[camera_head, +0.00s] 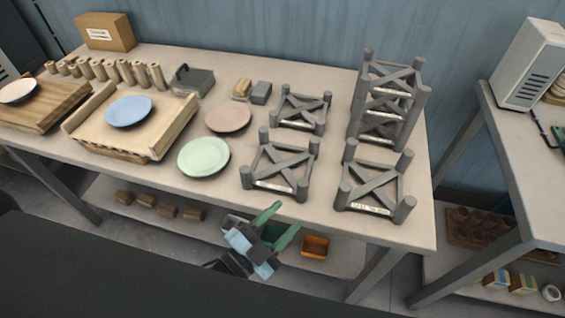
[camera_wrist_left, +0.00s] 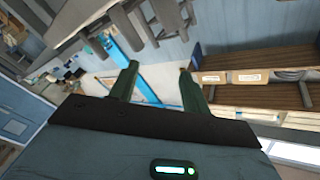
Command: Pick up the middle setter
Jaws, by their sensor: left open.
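The setters are grey frames with crossed bars and corner posts. One setter (camera_head: 280,168) stands near the table's front edge, in the middle of the picture. Another setter (camera_head: 301,110) stands behind it, and a third setter (camera_head: 374,187) stands to its right, with a label. A stack of setters (camera_head: 388,100) stands at the back right. My left gripper (camera_head: 276,226) is open and empty, in front of the table edge and below the front middle setter. In the left wrist view its two fingers (camera_wrist_left: 158,73) are spread, with nothing between them. My right gripper is not in view.
A green plate (camera_head: 204,157) and a pink plate (camera_head: 228,117) lie left of the setters. A blue plate (camera_head: 129,111) is on a wooden board. Small blocks (camera_head: 261,93) sit behind. The table (camera_head: 225,198) has a lower shelf with an orange bin (camera_head: 315,246).

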